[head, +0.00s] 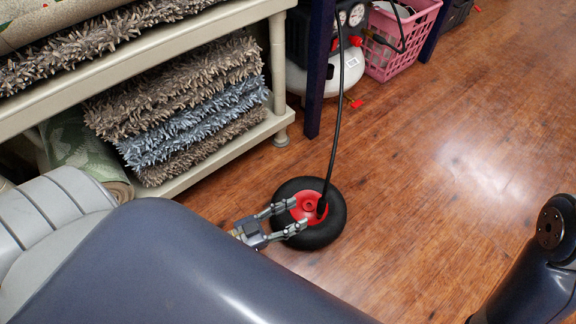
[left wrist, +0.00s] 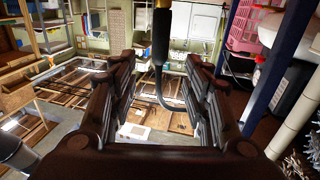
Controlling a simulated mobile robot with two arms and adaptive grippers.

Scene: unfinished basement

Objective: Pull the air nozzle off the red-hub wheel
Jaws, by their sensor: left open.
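The red-hub wheel (head: 333,228) lies flat on the floor in the head view, with a black tyre and a red centre. The dark air nozzle (head: 321,207) stands at the right side of the hub, at the lower end of a black hose (head: 337,110). My left gripper (head: 300,214) is open, its two fingers reaching in from the left over the wheel, short of the nozzle. In the left wrist view, a black upright nozzle part (left wrist: 162,45) shows between and beyond the open fingers. My right gripper is out of view.
A shelf (head: 225,145) with rolled and stacked shaggy rugs stands at the left. A dark blue post (head: 319,70), a white compressor tank (head: 344,78) and a pink basket (head: 402,45) are behind the wheel.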

